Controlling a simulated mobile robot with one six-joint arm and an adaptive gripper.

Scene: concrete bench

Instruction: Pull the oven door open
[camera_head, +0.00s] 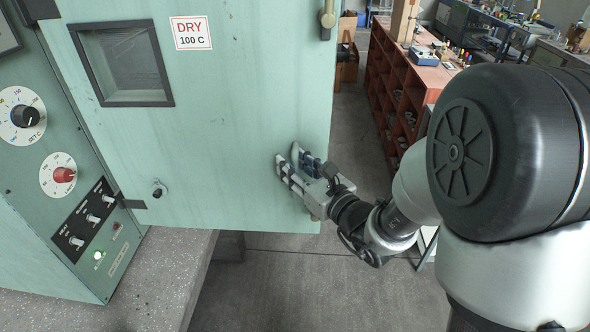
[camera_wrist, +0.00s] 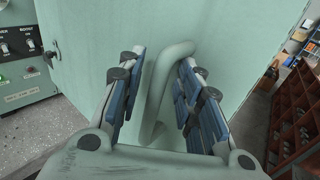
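The pale green oven door (camera_head: 230,110) fills the middle of the head view, with a small dark-framed window and a "DRY 100 C" label. It stands at an angle to the control panel, its lower right part out past the bench edge over the floor. The oven's inside is hidden. A pale green bar handle (camera_wrist: 157,90) on the door shows in the wrist view. My gripper (camera_head: 288,165) is at the door's lower right. In the wrist view, my gripper's (camera_wrist: 160,85) fingers are apart, one on each side of the handle; firm contact cannot be told.
The oven's control panel (camera_head: 65,165) with knobs and a lit green lamp is at left. The speckled bench (camera_head: 165,270) lies below it. A red shelf unit (camera_head: 395,85) stands behind on the right. The grey floor (camera_head: 310,285) below the door looks clear.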

